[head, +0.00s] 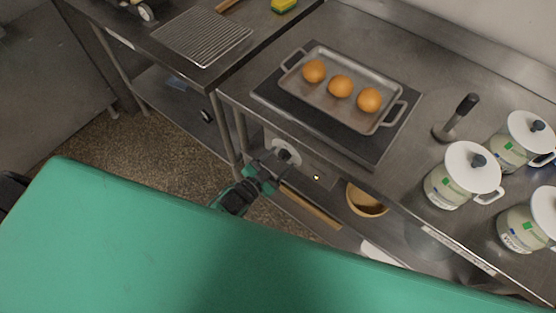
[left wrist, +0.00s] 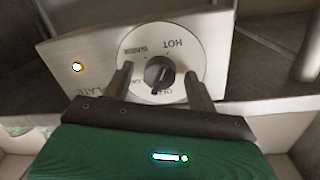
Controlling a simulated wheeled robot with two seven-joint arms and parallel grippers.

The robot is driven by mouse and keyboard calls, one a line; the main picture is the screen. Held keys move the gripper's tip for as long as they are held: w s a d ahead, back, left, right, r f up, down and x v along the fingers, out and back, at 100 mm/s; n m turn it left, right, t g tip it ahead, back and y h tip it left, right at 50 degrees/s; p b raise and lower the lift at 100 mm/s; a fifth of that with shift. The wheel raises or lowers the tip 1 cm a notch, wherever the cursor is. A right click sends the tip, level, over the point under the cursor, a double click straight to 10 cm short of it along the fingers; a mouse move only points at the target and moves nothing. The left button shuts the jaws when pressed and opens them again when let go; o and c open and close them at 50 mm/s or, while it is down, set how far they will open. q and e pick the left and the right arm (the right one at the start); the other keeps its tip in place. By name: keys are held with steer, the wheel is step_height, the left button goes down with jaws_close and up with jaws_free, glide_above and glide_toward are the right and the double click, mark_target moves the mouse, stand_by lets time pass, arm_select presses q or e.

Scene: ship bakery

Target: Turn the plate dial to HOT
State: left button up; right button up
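The plate dial (head: 288,150) is a white disc on a metal panel under the front edge of the counter. In the left wrist view the dial (left wrist: 140,48) appears upside down, with HOT, WARM and OFF lettering around a black knob (left wrist: 158,73). I cannot clearly tell which label the knob points at. My left gripper (head: 268,170) is in front of the dial. In the left wrist view its fingers (left wrist: 160,86) are open, one on each side of the knob, with visible gaps to it. My right gripper is not in view.
A small amber light (left wrist: 77,67) glows on the panel. Above, a tray (head: 296,87) with three orange-brown buns sits on a dark hot plate (head: 268,92). Lidded pots (head: 460,178) stand at right. A bowl (head: 366,199) is on the lower shelf. A table leg (head: 226,136) is left of the dial.

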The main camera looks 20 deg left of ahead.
arm_select(q)
steer(key=b+v, duration=0.2)
steer(key=v, duration=1.1)
steer(key=shift+s+b, duration=0.4)
steer(key=shift+s, duration=0.05)
steer(key=shift+a, duration=0.1)
steer(key=s+a+f+n+g+y, duration=0.2)
steer(key=s+a+f+g+y, duration=0.1)
steer(key=f, duration=1)
steer(key=s+a+f+n+g+y, duration=0.1)
steer(key=s+a+f+g+y, duration=0.15)
steer(key=f, duration=1.15)
steer(key=s+f+n+g+y, duration=0.1)
steer(key=s+f+g, duration=0.3)
steer(key=s+f, duration=0.5)
steer(key=s+f+n+g, duration=0.2)
steer(key=s+f+g, duration=0.3)
steer(key=s+f, duration=0.4)
steer(key=s, duration=0.5)
steer(key=shift+s+a+y, duration=0.3)
steer(key=shift+s+y, duration=0.05)
steer(key=shift+s, duration=0.05)
